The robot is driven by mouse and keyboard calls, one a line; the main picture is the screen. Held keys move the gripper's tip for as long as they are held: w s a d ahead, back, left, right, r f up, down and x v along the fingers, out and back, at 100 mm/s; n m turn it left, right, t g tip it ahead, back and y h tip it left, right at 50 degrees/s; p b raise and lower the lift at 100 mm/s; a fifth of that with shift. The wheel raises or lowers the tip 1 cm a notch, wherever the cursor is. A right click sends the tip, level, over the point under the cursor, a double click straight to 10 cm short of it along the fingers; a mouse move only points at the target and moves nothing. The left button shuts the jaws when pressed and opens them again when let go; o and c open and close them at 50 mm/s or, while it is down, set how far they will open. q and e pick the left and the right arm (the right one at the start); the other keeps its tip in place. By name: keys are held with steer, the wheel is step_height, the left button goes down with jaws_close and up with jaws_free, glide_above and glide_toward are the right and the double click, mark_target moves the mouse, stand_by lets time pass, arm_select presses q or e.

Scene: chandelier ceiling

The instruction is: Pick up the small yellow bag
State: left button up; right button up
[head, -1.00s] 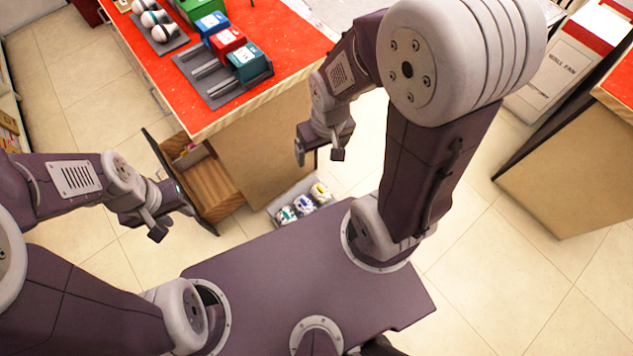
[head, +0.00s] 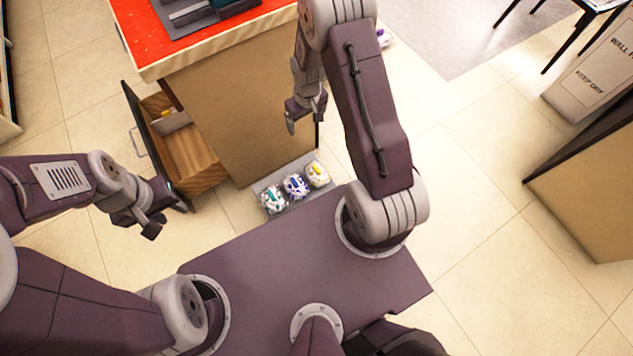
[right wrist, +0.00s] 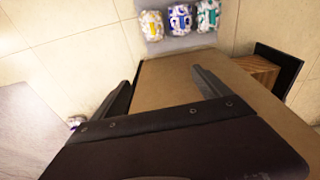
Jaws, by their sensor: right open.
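The small yellow bag (head: 317,174), white with a yellow patch, sits at the right end of a row of small bags on a grey tray (head: 293,207) on the floor. It also shows in the right wrist view (right wrist: 151,25), at the left end of the row. My right gripper (head: 304,119) is open and empty, apart from the bag and above it in the head picture. In the right wrist view its two fingers (right wrist: 163,90) are spread, with the counter side between them. My left gripper (head: 163,215) looks open and empty, near the drawer.
A blue-marked bag (head: 295,186) and a teal-marked bag (head: 273,199) share the tray. A red-topped counter (head: 215,48) stands behind it, with an open drawer (head: 190,155) at left. Another bag (head: 384,38) lies on the floor beyond.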

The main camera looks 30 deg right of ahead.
steer(key=g+b, duration=0.1)
steer(key=b, duration=0.8)
glide_above(317, 169)
step_height(317, 169, down, 24)
steer(key=shift+w, duration=0.15)
steer(key=shift+d+f, duration=0.1)
steer(key=shift+f, duration=0.1)
step_height(317, 169, down, 4)
steer(key=b, duration=0.2)
steer(key=shift+b, duration=0.3)
steer(key=shift+r, duration=0.1)
step_height(317, 169, down, 5)
steer(key=b, duration=0.4)
arm_select(q)
step_height(317, 169, down, 20)
arm_select(e)
steer(key=c, duration=1.2)
